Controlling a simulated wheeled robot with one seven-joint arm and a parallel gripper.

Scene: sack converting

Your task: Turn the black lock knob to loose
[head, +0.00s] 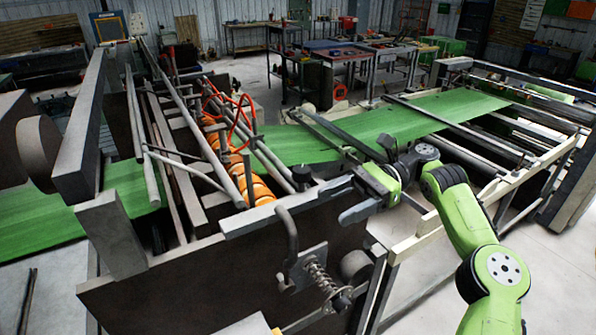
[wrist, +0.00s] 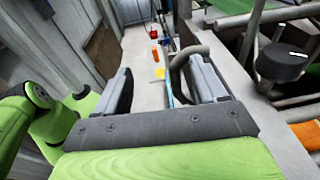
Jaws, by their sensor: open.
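The black lock knob (wrist: 281,63) shows at the right of the wrist view, with a short white mark on its top. In the head view the black knob (head: 301,175) sits on the machine's top edge, left of my gripper. My gripper (head: 338,203) is open and empty, with its fingers pointing left over the machine's near side. In the wrist view my gripper (wrist: 160,65) has both fingers apart, and the knob lies outside them, beyond the right finger. I cannot tell which setting the white mark points to.
A bent grey handle (head: 287,232) rises from the machine's near side; in the wrist view it shows close to my right finger. A spring (head: 322,278) sits below it. Green sheet (head: 430,117) runs across the machine. Orange rollers (head: 256,187) and rods lie left of the knob.

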